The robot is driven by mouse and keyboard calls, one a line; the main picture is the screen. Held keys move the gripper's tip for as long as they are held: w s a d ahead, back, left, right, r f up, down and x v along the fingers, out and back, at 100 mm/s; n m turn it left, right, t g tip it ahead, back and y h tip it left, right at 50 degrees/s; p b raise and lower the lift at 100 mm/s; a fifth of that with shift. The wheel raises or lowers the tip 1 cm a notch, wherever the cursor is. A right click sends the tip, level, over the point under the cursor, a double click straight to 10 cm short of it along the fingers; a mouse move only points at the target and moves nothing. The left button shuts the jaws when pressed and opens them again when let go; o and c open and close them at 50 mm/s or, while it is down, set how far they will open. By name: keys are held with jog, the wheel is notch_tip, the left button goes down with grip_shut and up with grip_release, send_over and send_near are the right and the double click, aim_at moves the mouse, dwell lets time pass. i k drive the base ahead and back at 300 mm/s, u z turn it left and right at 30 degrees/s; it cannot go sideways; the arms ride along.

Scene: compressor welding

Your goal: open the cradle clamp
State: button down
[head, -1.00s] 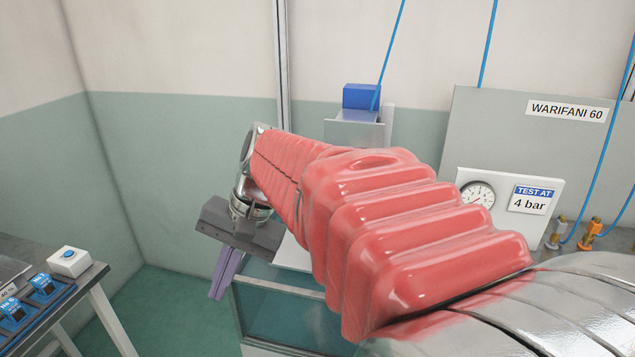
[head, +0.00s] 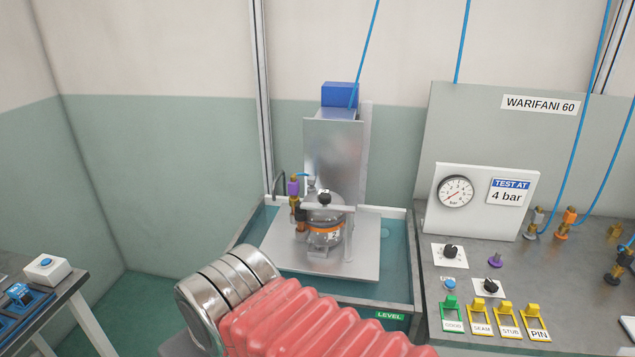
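A silver compressor shell (head: 325,220) with an orange band stands upright in the cradle fixture over the water tank. A pale clamp bar (head: 340,208) with a black knob (head: 324,198) lies across its top, so the cradle clamp looks closed. A brass fitting with a purple connector (head: 294,187) stands at its left. My gripper is not in view. Only my red-sleeved arm and its silver joint show, in front of the tank at the bottom of the head view. They are apart from the clamp in the picture.
The tank (head: 405,262) has a raised rim and a "LEVEL" label. A metal column with a blue block (head: 340,95) rises behind the cradle. A gauge panel (head: 484,200) and coloured switches (head: 493,317) are on the right bench. A side table (head: 60,285) stands left.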

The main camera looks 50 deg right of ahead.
aim_at(324, 198)
jog(key=z, duration=0.55)
jog(key=k, duration=1.3)
jog(key=z, duration=0.15)
jog(key=i, duration=0.5)
jog(key=u, duration=0.45)
jog(key=i, duration=1.45)
jog(key=z, duration=0.6)
